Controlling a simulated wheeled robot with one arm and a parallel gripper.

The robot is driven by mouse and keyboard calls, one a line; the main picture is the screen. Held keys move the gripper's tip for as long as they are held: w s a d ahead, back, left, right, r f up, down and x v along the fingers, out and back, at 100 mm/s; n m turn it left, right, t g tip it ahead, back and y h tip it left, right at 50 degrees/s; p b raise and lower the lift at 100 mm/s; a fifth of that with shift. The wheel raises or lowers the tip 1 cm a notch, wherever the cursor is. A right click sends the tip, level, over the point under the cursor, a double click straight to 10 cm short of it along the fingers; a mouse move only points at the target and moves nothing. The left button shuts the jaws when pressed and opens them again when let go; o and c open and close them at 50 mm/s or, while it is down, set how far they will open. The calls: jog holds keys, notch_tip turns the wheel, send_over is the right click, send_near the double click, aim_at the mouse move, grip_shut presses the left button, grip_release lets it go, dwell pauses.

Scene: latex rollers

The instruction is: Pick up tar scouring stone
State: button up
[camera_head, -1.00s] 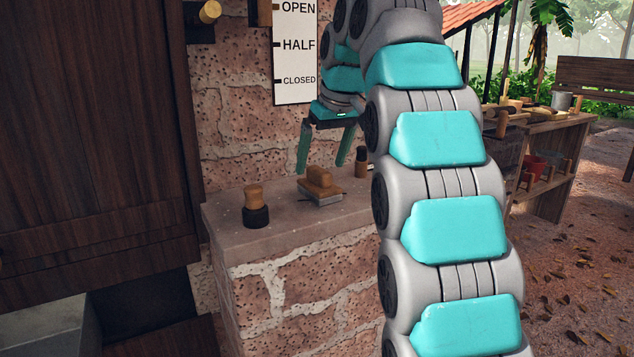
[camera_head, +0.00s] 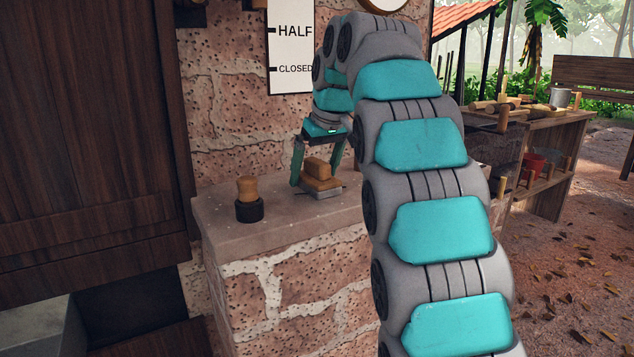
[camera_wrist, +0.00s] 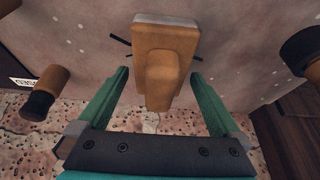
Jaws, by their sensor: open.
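The tar scouring stone, a brown wooden block with a raised grip on a flat grey base (camera_head: 322,186), lies on a stone ledge (camera_head: 222,222). It also shows in the wrist view (camera_wrist: 165,65), base edge at the top. My gripper (camera_head: 315,172) is open, pointing down, with its green fingers around the block's near surroundings. In the wrist view my gripper (camera_wrist: 160,74) has one finger on each side of the raised grip, with visible gaps. Whether the fingertips reach down level with the wood I cannot tell. Nothing is held.
A wooden-topped tool with a dark base (camera_head: 249,203) stands left of the stone on the ledge. Another dark-tipped wooden tool (camera_wrist: 45,92) is at left in the wrist view. The brick wall (camera_head: 235,110) rises behind the ledge. A dark wooden cabinet (camera_head: 85,120) is at left.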

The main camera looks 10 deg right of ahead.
jog(key=shift+w+f, duration=0.15)
jog(key=shift+f, duration=0.2)
jog(key=shift+c, duration=0.2)
jog(key=c, duration=1.5)
